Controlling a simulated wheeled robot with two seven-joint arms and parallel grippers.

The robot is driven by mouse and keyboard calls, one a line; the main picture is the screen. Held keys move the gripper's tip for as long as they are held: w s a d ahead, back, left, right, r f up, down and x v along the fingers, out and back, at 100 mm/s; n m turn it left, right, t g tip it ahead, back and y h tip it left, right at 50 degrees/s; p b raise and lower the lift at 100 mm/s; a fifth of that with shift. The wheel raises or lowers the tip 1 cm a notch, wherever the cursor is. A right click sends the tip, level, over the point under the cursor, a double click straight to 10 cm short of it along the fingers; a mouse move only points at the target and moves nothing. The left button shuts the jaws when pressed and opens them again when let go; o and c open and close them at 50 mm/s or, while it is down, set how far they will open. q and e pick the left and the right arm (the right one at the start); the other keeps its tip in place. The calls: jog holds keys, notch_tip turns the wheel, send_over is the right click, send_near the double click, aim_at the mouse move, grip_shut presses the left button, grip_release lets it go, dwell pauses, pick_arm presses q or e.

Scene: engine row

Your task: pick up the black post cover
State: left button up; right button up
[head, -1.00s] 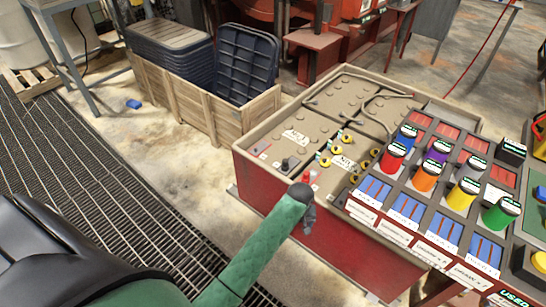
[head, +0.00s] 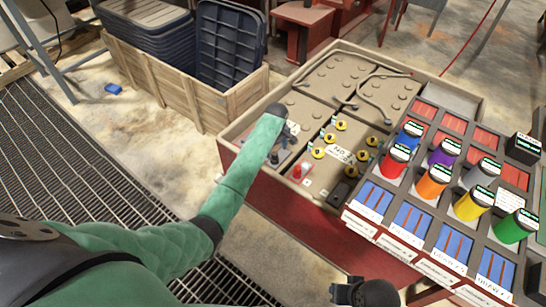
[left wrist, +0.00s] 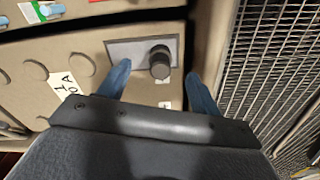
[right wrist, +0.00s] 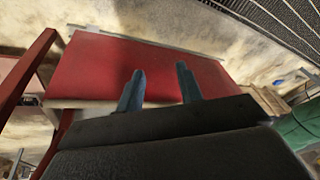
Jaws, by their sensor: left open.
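The black post cover (left wrist: 160,62) is a short dark cylinder on a grey plate on top of a tan battery, seen in the left wrist view. In the head view the cover (head: 273,158) shows small beside my left gripper (head: 288,134). In the left wrist view, my left gripper (left wrist: 158,69) is open, with one blue finger to each side of the cover; whether either touches it I cannot tell. Only a dark part of my right arm shows in the head view.
A red post cover (head: 298,171) and another dark block (head: 340,192) are on the nearer battery. A rack with coloured canisters (head: 433,181) stands to the right. A wooden crate (head: 189,98) with dark bins stands behind left.

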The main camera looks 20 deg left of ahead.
aim_at(275, 154)
pick_arm(q)
jog(key=shift+f, duration=0.75)
jog(key=shift+a+f+p, duration=0.15)
jog(key=shift+f+p, duration=0.25)
jog(key=shift+f, duration=1.9)
pick_arm(e)
jog(key=shift+d+r, duration=0.75)
jog(key=shift+d, duration=0.05)
pick_arm(q)
jog(key=shift+c, duration=0.4)
jog(key=c, duration=1)
pick_arm(e)
jog(key=shift+s+a, duration=0.15)
jog(key=shift+a, duration=0.1)
